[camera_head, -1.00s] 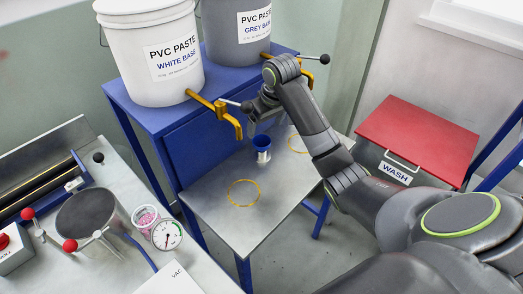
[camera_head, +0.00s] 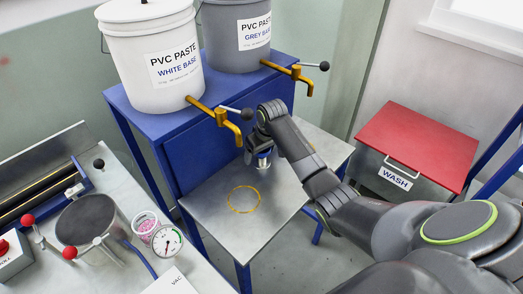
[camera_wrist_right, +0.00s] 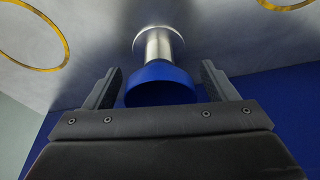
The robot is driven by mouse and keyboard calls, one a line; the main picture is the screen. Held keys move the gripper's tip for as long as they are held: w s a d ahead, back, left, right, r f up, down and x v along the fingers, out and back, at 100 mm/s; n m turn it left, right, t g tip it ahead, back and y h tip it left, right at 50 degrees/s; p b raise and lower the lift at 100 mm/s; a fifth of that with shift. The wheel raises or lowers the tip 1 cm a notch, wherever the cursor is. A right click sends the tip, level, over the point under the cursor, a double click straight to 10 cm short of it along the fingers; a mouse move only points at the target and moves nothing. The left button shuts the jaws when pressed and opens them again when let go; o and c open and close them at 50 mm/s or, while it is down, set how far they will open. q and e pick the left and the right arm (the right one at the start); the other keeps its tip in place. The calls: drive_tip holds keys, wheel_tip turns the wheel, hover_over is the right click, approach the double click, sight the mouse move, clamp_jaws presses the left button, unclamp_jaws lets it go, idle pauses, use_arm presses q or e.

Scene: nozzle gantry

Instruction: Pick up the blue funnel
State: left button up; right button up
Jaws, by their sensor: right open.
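The blue funnel (camera_wrist_right: 160,84) is a blue cup-shaped piece on a shiny metal stem with a round base (camera_wrist_right: 159,42), seen in the right wrist view. My right gripper (camera_wrist_right: 160,85) is open, with one finger on each side of the blue part and a gap showing on both sides. In the head view, my right gripper (camera_head: 254,150) is over the funnel, which is mostly hidden; its metal part (camera_head: 263,163) shows just below. My left gripper is not in view.
The steel shelf (camera_head: 215,205) has a yellow ring (camera_head: 244,199) marked on it. Brass taps (camera_head: 226,120) with levers jut out above the shelf, close to my right gripper. The red-lidded wash bin (camera_head: 418,142) stands to the right.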

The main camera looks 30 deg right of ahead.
drive_tip(key=shift+c, duration=0.3)
drive_tip(key=c, duration=1)
